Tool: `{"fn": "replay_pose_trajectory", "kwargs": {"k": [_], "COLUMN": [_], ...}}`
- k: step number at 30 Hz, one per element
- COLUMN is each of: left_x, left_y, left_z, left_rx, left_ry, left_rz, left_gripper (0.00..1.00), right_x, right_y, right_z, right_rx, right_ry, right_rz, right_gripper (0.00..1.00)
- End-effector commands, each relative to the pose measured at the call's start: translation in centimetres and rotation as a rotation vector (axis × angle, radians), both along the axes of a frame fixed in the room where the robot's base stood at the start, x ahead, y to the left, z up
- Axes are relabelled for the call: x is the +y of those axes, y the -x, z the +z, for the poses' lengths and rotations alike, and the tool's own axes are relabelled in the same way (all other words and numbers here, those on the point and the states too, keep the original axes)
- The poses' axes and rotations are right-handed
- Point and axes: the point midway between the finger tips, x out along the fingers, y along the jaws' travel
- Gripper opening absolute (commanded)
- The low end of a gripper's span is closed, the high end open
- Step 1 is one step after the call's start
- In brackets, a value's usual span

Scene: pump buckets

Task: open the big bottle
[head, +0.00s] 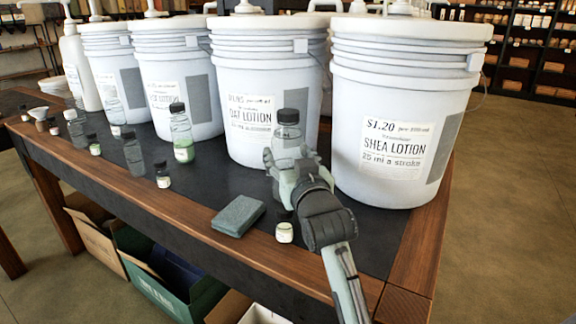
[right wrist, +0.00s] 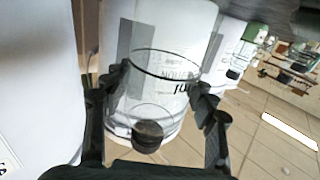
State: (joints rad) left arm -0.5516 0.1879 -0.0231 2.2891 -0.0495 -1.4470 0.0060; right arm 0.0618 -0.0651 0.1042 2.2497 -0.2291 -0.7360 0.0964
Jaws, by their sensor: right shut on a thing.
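My right gripper (head: 292,165) is shut around a big clear bottle (head: 287,147) with a black cap (head: 289,116), in front of the oat lotion bucket. The bottle stands upright and its cap is on. Its lower part is hidden by the gripper, so I cannot tell whether it touches the table. In the right wrist view the clear bottle (right wrist: 165,85) is between the two fingers of the gripper (right wrist: 160,82), and a dark round cap (right wrist: 147,135) shows low in the middle. My left gripper is in neither view.
Large white lotion buckets (head: 385,85) line the back of the dark table (head: 207,188). A grey-green sponge block (head: 239,215) and a small jar (head: 284,232) lie near the front edge. Boxes (head: 155,290) are below.

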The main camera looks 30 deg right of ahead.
Motion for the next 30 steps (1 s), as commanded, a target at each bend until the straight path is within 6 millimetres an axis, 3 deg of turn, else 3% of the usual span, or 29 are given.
{"fn": "replay_pose_trajectory", "kwargs": {"k": [1,4,13,15,24,30], "left_x": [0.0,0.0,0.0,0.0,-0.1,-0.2], "left_y": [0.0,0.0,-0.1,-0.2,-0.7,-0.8], "left_z": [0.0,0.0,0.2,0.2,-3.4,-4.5], "left_rx": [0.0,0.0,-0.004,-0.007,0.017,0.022], "left_ry": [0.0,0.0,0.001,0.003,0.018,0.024], "left_rz": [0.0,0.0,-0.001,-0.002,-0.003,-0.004], "left_gripper": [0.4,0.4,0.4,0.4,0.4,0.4], "right_x": [0.0,0.0,0.0,0.0,0.0,0.0], "right_y": [0.0,0.0,0.0,0.0,0.0,-0.1], "right_z": [0.0,0.0,0.8,1.9,7.9,9.9], "right_rx": [0.0,0.0,-0.004,-0.005,-0.007,-0.003], "right_ry": [0.0,0.0,0.001,0.001,0.001,0.0], "right_rz": [0.0,0.0,0.0,0.0,0.0,0.0], "right_gripper": [0.4,0.28,0.28,0.28,0.28,0.28]}}
